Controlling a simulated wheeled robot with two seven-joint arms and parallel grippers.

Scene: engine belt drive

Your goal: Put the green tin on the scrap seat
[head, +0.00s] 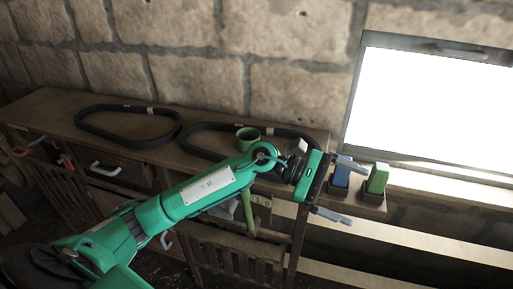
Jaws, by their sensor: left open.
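A small round green tin (247,136) with an open dark top stands on the wooden bench, by the edge of the right black belt. A boxy green object (378,178) stands in a dark holder on a small ledge right of the bench. A blue object (342,171) stands beside it, partly behind my left gripper. I cannot tell which spot is the scrap seat; no readable label shows. My left gripper (340,188) is open, with its fingers spread near the ledge in front of the blue object, and nothing shows between them. My right gripper is not in view.
One black belt (127,107) lies on the left of the bench, and another (196,127) lies partly hidden behind my left arm. A bright window (430,105) stands at the right. A slatted wooden crate (225,256) is below the bench front.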

